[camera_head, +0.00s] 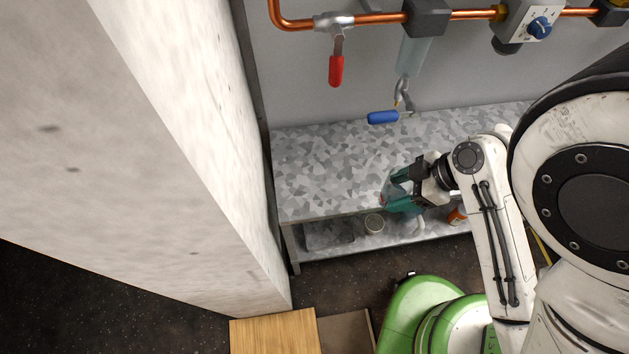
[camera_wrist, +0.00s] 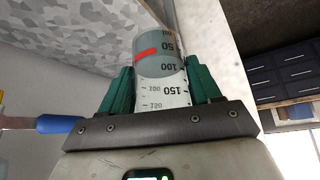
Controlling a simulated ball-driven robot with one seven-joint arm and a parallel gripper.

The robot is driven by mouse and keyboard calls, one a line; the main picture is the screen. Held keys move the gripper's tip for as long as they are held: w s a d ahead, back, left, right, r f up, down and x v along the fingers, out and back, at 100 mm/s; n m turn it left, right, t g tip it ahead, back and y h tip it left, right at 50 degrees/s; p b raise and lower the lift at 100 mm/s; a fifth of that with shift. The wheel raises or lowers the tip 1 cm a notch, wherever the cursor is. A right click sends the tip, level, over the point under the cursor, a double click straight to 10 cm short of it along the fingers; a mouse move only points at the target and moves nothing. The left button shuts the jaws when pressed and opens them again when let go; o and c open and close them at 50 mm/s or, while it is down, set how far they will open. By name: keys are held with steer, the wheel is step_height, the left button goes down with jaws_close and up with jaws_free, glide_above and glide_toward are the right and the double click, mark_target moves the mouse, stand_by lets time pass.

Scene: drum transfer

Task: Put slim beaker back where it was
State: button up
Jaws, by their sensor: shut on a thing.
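The slim beaker (camera_wrist: 160,62) is a clear cylinder with dark graduation marks, a greyish section and a red band. My gripper (camera_wrist: 161,84) is shut on it, with one green finger on each side in the wrist view. In the head view my gripper (camera_head: 393,190) is at the front edge of the speckled grey bench top (camera_head: 325,165). Only a small see-through bit of the beaker shows there, between the green fingers; the rest is hidden. I cannot tell whether it touches the bench.
A lower shelf (camera_head: 348,246) under the bench holds a clear tray (camera_head: 330,233), a round cup (camera_head: 374,223) and an orange item (camera_head: 457,216). A pale pillar (camera_head: 190,130) stands at the left. Copper pipe (camera_head: 375,17) with red and blue handles runs along the back wall. The bench top's left half is bare.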

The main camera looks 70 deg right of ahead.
steer(key=shift+w, duration=0.25)
steer(key=w+d+f, duration=0.2)
steer(key=w+f, duration=0.1)
steer(key=w, duration=0.1)
steer(key=w+d+f+b, duration=0.1)
steer(key=w+d+f, duration=0.1)
steer(key=w+f, duration=0.1)
steer(key=w+d+f, duration=0.2)
steer(key=w+f, duration=0.1)
steer(key=w, duration=0.2)
steer(key=shift+d+f+b, duration=0.2)
steer(key=shift+d+b, duration=0.05)
steer(key=shift+b, duration=0.1)
steer(key=shift+f, duration=1.6)
steer(key=shift+f, duration=0.15)
steer(key=o, duration=1.1)
